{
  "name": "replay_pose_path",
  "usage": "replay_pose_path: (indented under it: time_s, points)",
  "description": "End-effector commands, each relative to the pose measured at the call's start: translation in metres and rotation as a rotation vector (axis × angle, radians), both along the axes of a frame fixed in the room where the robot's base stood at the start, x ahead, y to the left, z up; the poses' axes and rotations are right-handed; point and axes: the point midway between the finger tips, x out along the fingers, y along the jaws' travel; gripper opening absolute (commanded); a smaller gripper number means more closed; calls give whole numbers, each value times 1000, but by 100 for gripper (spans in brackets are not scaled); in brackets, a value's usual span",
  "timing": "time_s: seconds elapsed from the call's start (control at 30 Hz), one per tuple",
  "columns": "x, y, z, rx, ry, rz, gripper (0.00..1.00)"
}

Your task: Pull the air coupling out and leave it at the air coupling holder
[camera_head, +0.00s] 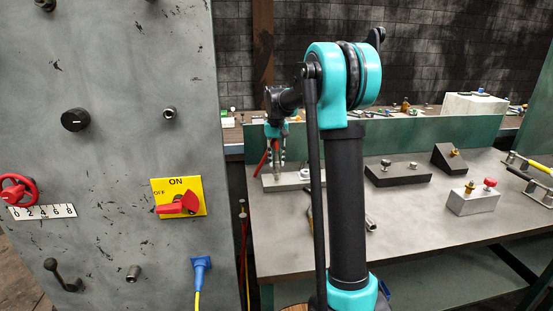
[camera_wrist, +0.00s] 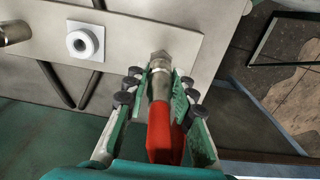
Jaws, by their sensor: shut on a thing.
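My gripper (camera_wrist: 160,80) is shut on the air coupling (camera_wrist: 160,64), a metal fitting with a red rear part (camera_wrist: 161,135) running back between the fingers. In the head view my gripper (camera_head: 276,158) points down over a light grey bar (camera_head: 288,183) near the left end of the table, with red showing beside the fingers. In the wrist view the coupling's metal tip lies over the end of this bar (camera_wrist: 125,35). I cannot tell whether the tip touches the bar or sits on a fitting there.
A white square fitting with a round hole (camera_wrist: 85,42) and a metal cylinder (camera_wrist: 14,33) are on the same bar. The table (camera_head: 410,220) holds several blocks with fittings to the right. A grey panel (camera_head: 110,130) with a red switch (camera_head: 178,204) stands at left.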

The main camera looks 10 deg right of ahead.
Motion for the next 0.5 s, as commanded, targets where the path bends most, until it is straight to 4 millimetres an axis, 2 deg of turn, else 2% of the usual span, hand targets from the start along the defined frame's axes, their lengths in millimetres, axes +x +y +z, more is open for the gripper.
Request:
replay_pose_path:
  time_s: [0.5]
  points:
    - [0,0,-10,0,0,0,0]
